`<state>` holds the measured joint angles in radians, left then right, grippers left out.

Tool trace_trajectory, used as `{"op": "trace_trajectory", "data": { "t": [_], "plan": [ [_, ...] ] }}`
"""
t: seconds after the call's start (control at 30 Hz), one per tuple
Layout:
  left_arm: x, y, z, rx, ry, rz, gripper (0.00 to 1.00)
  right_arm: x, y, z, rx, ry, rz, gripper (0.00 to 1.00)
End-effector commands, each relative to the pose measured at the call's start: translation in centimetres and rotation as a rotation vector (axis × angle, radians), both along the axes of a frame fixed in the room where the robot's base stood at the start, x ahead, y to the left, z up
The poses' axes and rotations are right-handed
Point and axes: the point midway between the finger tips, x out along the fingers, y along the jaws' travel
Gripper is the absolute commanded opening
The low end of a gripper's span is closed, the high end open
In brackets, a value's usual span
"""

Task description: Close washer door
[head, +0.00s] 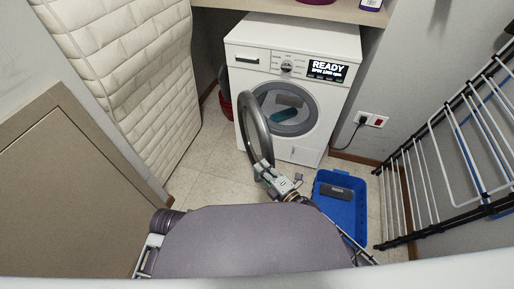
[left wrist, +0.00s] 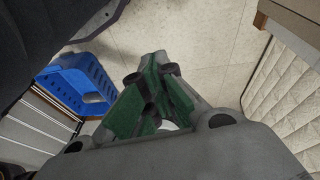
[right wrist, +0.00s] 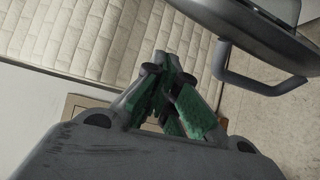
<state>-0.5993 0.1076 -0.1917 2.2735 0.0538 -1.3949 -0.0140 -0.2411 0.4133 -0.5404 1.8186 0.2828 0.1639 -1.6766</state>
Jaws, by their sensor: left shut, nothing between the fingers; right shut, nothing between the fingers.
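The white washer (head: 290,85) stands at the back with its drum opening (head: 285,110) uncovered. Its grey ring-shaped door (head: 247,128) is swung open towards me, roughly edge-on. My right gripper (head: 263,169) is shut and empty by the lower part of the door in the head view; contact cannot be told. In the right wrist view the door (right wrist: 240,20) with its handle (right wrist: 255,85) is at the upper right, beside the shut right fingers (right wrist: 172,62). My left gripper (left wrist: 155,80) is shut and empty above the floor in its wrist view; I cannot make it out in the head view.
A blue basket (head: 331,228) sits on the floor to the right, also seen in the left wrist view (left wrist: 75,80). A drying rack (head: 440,165) leans along the right wall. A quilted white panel (head: 135,75) stands left. Free tile floor (head: 205,165) lies left of the door.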

Motion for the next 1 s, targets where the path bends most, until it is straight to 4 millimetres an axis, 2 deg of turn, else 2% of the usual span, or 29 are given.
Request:
{"op": "trace_trajectory", "data": {
  "t": [0.43, 0.7, 1.0],
  "plan": [
    [0.0, -0.1, 0.3, -0.004, -0.007, 0.0, 0.0, 0.8, 0.5, -0.1, 0.002, 0.002, 0.0, 0.0],
    [-0.1, -0.2, 0.6, -0.009, -0.013, 0.0, 0.0, 2.7, 1.8, -0.1, 0.003, 0.002, 0.0, 0.0],
    [0.3, -0.4, 2.3, -0.023, -0.049, -0.002, 0.0, 5.2, 3.5, -0.2, 0.002, 0.001, -0.001, 0.0]
  ]
}}
